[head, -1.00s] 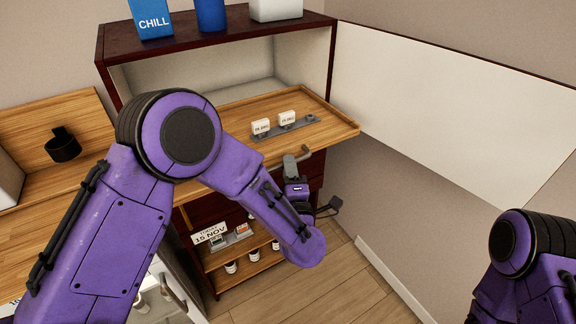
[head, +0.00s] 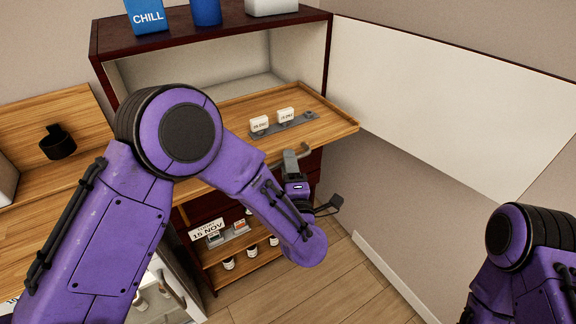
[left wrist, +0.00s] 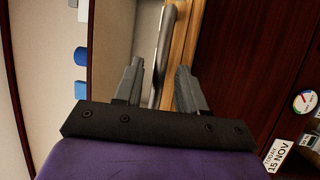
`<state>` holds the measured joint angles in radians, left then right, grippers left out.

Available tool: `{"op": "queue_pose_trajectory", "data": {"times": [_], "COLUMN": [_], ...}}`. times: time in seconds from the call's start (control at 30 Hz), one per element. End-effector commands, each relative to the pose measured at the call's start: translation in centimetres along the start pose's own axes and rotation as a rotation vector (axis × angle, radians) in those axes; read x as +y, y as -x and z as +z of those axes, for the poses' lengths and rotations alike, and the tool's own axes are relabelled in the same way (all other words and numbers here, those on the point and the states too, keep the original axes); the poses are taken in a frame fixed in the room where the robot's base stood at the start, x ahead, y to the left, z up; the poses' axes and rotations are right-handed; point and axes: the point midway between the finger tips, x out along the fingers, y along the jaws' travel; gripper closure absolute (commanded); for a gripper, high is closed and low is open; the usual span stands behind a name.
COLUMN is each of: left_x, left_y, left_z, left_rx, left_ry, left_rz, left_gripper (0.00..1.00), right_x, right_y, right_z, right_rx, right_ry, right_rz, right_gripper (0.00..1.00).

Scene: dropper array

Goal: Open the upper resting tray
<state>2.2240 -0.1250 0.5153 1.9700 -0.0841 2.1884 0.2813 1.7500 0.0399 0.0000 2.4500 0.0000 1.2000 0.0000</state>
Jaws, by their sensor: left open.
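The upper resting tray (head: 329,119) is a wooden tray standing well out from the dark red cabinet (head: 329,62), with a grey metal handle (head: 304,150) under its front edge. A grey strip with two white labelled blocks lies on it. My left gripper (head: 298,156) is open at the handle, below the tray's front edge. In the left wrist view the handle (left wrist: 164,40) runs in line with the gap between the open fingers (left wrist: 158,82); I cannot tell whether they touch it. My left forearm hides part of the tray. My right gripper is out of view.
A lower shelf (head: 262,259) with small jars and a date sign (head: 207,229) is below the tray. A wooden counter (head: 40,225) with a black cup (head: 57,143) is at left. A large white panel (head: 430,95) stands at right. Floor is clear right of the cabinet.

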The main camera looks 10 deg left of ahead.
Motion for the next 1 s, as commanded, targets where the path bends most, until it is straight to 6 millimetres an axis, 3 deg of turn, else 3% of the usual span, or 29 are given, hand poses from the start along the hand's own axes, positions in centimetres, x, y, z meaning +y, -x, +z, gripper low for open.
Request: {"op": "queue_pose_trajectory", "data": {"times": [0.13,0.5,0.67,1.0], "left_x": [-0.2,-0.2,-0.1,0.0], "left_y": [1.6,9.5,10.5,10.5], "left_z": [0.1,0.0,-0.1,0.0], "left_rx": [-0.004,-0.002,0.0,0.0], "left_ry": [0.0,-0.001,-0.001,-0.001], "left_rz": [0.001,0.001,0.0,-0.001], "left_gripper": [0.6,0.6,0.6,0.6], "right_x": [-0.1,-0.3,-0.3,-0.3], "right_y": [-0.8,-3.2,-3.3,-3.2], "right_z": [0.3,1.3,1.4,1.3], "right_rx": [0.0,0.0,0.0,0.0], "right_ry": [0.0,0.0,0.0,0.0], "right_rz": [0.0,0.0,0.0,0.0], "right_gripper": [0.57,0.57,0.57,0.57]}}
